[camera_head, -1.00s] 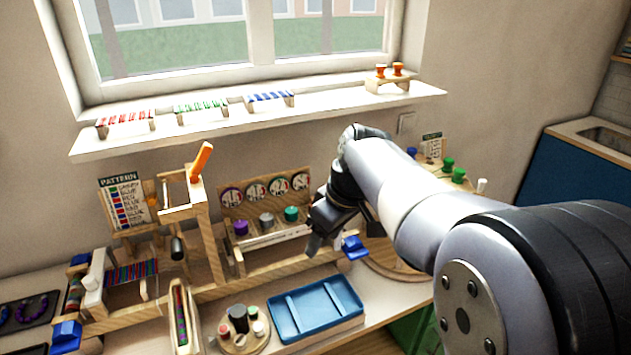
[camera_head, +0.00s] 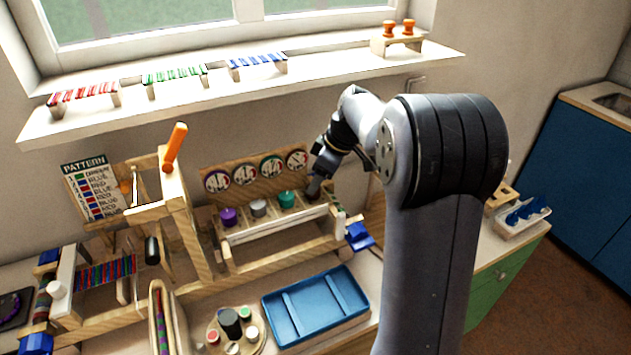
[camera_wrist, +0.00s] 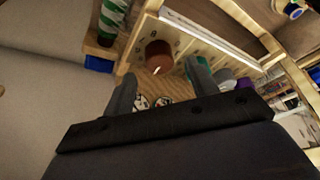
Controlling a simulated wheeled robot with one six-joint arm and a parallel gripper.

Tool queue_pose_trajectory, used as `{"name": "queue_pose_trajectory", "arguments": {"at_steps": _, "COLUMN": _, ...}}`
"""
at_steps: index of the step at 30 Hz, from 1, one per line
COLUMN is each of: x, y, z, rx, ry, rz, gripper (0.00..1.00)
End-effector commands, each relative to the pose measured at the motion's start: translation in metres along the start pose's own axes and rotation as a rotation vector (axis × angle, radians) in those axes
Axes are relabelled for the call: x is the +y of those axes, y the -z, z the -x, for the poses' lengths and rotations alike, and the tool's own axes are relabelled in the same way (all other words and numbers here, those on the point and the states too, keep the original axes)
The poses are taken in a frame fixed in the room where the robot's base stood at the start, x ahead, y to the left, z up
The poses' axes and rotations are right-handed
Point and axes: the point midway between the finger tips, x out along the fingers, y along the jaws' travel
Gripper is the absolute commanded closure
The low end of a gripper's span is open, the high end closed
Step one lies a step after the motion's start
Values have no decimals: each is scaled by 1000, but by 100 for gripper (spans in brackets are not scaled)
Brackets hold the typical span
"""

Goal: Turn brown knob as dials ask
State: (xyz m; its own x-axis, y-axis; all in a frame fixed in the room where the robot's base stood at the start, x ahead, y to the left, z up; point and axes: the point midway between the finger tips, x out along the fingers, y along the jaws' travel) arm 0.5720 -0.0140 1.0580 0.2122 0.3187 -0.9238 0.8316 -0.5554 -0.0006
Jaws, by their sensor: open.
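The dial board (camera_head: 240,188) stands at the back of the bench under the sill, with a row of round dials with needles. Below the dials are a purple knob (camera_head: 228,217), a grey knob (camera_head: 258,208) and a teal knob (camera_head: 286,199). The brown knob (camera_wrist: 158,54) shows in the wrist view, just beyond and between my fingertips. A pale mark is on its edge. My gripper (camera_wrist: 162,84) is open, with fingers spread toward the brown knob. In the head view my gripper (camera_head: 317,182) is at the right end of the knob row and largely covers that spot.
A blue tray (camera_head: 315,308) lies in front of the board. A wooden frame with an orange handle (camera_head: 175,147) stands left of it. A blue block (camera_head: 359,237) sits at the board's right end. The window sill (camera_head: 330,80) runs above, holding bead racks.

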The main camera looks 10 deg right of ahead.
Motion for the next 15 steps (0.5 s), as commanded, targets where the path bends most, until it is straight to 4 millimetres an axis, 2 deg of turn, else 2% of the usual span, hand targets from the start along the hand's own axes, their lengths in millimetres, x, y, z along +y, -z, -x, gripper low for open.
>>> {"name": "queue_pose_trajectory", "arguments": {"at_steps": 6, "x": 0, "y": 0, "z": -23, "rx": -1, "ry": 1, "rz": 0, "gripper": 45}}
{"name": "queue_pose_trajectory", "arguments": {"at_steps": 15, "x": 0, "y": 0, "z": -27, "rx": 0, "ry": -1, "rz": 0, "gripper": 45}}
